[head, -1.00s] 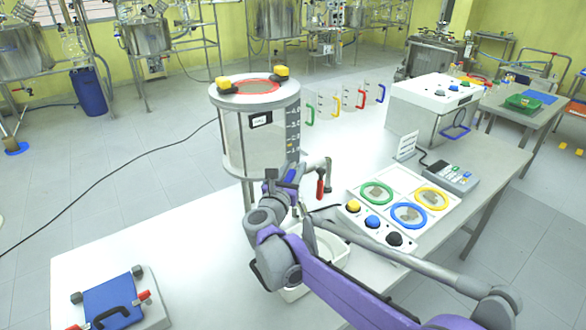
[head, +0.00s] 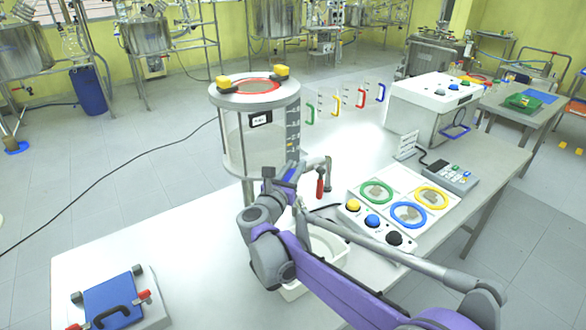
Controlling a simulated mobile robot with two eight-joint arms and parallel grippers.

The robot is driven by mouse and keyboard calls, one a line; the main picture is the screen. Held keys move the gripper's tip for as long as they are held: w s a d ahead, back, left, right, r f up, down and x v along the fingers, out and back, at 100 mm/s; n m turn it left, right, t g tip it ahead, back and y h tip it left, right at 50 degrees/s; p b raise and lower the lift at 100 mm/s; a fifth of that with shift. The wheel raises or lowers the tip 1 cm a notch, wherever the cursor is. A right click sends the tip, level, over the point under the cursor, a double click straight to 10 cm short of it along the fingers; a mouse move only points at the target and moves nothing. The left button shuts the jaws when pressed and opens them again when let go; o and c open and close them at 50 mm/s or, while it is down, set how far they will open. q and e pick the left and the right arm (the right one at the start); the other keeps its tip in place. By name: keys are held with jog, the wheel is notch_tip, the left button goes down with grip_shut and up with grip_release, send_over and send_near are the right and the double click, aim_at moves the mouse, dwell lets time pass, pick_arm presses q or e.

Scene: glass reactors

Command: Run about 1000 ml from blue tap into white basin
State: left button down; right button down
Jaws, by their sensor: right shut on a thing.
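A clear glass vessel (head: 232,140) with a red ring and yellow clamps on its lid stands on the table, with a dark scale on its right side. Low on it, a bit of the blue tap (head: 291,174) shows at my right gripper (head: 283,182), which is shut on its handle; the jaws mostly cover it. A red-handled tap (head: 320,187) is just to the right. The white basin (head: 338,262) sits on the table below, partly hidden by my right arm. I cannot make out flow or the basin's level. My left gripper is out of view.
A panel with colored rings (head: 408,214) and buttons lies to the right, near a keypad device (head: 452,176). A white box (head: 433,105) stands at the back right. A blue plate with a black handle (head: 112,300) lies at the front left.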

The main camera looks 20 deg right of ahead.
aim_at(283, 179)
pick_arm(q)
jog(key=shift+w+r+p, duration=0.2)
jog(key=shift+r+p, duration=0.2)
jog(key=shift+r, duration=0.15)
pick_arm(e)
jog(key=m+g+h, duration=0.3)
jog(key=g+h, duration=0.1)
jog(key=shift+s+d+m, duration=0.25)
jog(key=shift+m, duration=0.05)
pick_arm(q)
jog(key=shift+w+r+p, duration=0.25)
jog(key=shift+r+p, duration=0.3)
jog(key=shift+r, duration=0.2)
pick_arm(e)
jog(key=shift+s+d+m+g+h, duration=0.1)
jog(key=shift+s+m+g+h, duration=0.1)
jog(key=shift+m+g+h, duration=0.65)
jog(key=shift+s+d+m+g+h, duration=0.1)
jog(key=shift+s+m+g+h, duration=0.15)
jog(key=shift+m+g, duration=0.7)
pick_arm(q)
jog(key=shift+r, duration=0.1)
pick_arm(e)
jog(key=shift+g, duration=0.6)
jog(key=c, duration=1)
grip_release()
jog(key=shift+o, duration=0.2)
